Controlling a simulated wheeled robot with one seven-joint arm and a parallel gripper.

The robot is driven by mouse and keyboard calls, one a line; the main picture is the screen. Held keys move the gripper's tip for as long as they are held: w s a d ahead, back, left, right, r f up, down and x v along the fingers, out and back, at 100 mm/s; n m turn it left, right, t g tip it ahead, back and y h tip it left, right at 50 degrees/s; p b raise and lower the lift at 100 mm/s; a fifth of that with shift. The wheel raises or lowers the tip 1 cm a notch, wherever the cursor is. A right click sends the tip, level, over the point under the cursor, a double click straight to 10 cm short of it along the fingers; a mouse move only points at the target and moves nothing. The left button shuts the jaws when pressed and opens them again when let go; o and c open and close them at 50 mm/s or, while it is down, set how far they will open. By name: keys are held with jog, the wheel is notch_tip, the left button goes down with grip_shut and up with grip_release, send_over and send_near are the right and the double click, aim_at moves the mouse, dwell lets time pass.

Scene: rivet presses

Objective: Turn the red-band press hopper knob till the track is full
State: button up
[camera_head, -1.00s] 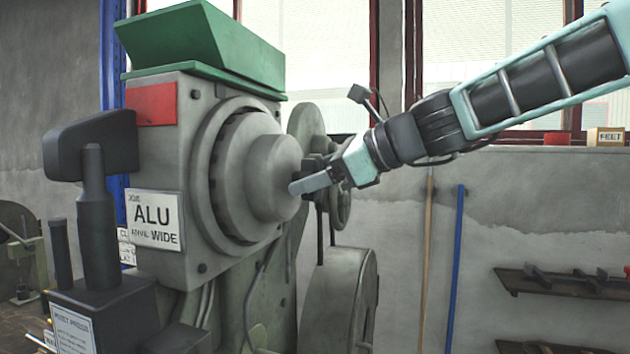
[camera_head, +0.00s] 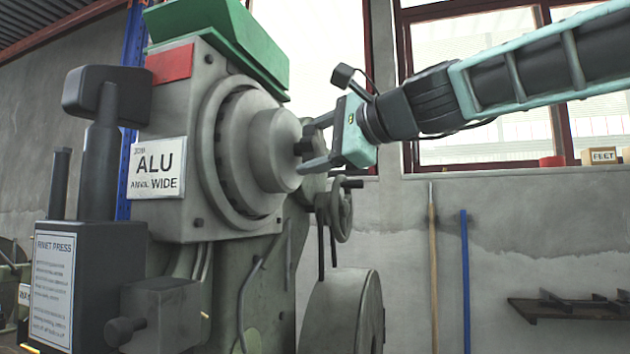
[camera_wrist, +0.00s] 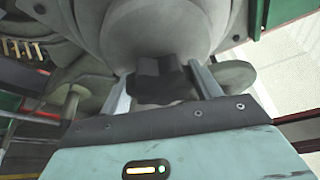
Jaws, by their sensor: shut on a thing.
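The press (camera_head: 212,60) has a red band (camera_head: 170,64), a green hopper (camera_head: 222,35) and a plate reading ALU WIDE (camera_head: 157,168). Its round grey drum (camera_head: 272,150) faces right, with a small dark knob (camera_head: 302,147) at its centre. My gripper (camera_head: 308,145) reaches in from the right, one finger above the knob and one below. In the wrist view the dark knob (camera_wrist: 160,78) sits between the two fingers, against the drum face (camera_wrist: 155,40). My gripper is shut on the knob; finger contact is hard to see. The track and its fill cannot be made out.
A handwheel (camera_head: 340,210) and a large round housing (camera_head: 345,310) stand below my gripper. A lever with a dark head (camera_head: 105,95) rises at the left front. A wall shelf (camera_head: 570,310) is at the right. Open space lies right of the press.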

jog(key=n+b, duration=0.2)
jog(key=b, duration=0.2)
jog(key=f+n+t+y+b, duration=0.1)
jog(key=n+b, duration=0.1)
jog(key=b, duration=0.2)
jog(key=n+t+b, duration=0.1)
jog(key=b, duration=0.3)
jog(key=shift+f+n+y, duration=0.3)
jog(key=shift+n+y, duration=0.1)
jog(key=n+y+b, duration=0.1)
jog(key=n+b, duration=0.2)
jog(key=b, duration=0.1)
jog(key=n+y+b, duration=0.1)
jog(key=n+b, duration=0.2)
jog(key=b, duration=0.1)
jog(key=shift+w, duration=0.1)
jog(key=n+g+y+b, duration=0.1)
jog(key=n+y+b, duration=0.1)
jog(key=n, duration=0.2)
jog(key=shift+w+b, duration=0.1)
jog(key=shift+b, duration=0.3)
jog(key=shift+w+d+r+n+g+y+b, duration=0.1)
jog(key=shift+n+g+y+b, duration=0.25)
jog(key=shift+n, duration=0.9)
jog(key=shift+r+n+g+y+b, duration=0.1)
jog(key=shift+n+g+y, duration=0.4)
jog(key=shift+n, duration=0.75)
jog(key=shift+n, duration=0.4)
jog(key=o, duration=1)
